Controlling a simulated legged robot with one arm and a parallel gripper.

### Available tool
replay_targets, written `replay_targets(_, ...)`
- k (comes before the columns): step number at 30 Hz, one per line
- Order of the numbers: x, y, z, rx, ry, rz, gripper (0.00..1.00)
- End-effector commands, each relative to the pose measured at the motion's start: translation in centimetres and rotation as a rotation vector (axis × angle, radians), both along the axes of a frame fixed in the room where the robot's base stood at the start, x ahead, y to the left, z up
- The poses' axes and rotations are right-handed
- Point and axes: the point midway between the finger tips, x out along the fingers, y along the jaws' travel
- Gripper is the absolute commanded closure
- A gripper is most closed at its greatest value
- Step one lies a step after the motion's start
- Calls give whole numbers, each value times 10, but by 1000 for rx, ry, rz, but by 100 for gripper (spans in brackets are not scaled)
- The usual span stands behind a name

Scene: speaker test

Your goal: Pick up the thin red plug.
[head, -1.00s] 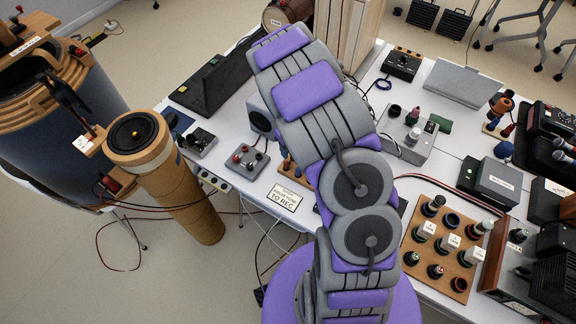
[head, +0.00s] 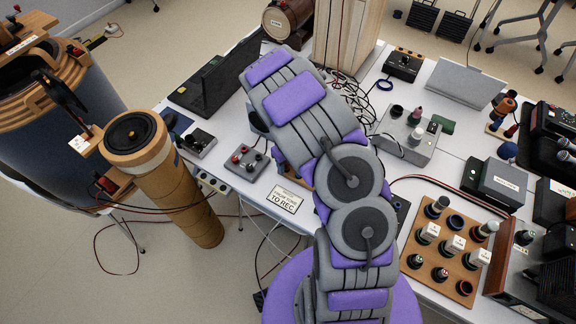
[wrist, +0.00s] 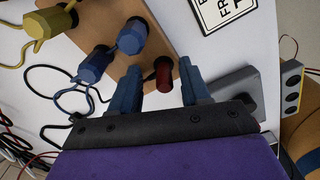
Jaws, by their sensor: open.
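In the wrist view a dark red plug (wrist: 163,73) stands at the edge of a brown wooden board (wrist: 98,15). My gripper (wrist: 159,71) is open, with one blue-grey finger to each side of the red plug in the picture. Gaps show between the plug and both fingers. I cannot tell whether the fingertips are level with the plug or above it. In the head view my arm hides the gripper and the red plug.
Two blue plugs (wrist: 132,36) and a yellow plug (wrist: 43,27) stand left of the red one. A grey box (wrist: 232,92) lies close to the right finger. Loose cables cross the table at left in the wrist view.

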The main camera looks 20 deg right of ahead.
Motion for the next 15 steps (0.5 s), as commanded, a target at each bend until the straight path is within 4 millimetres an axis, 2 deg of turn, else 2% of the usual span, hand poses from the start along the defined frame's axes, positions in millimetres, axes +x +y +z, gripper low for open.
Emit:
replay_targets(2,0,1,0,-1,0,1,59)
replay_targets(15,0,-4,-1,5,1,0,100)
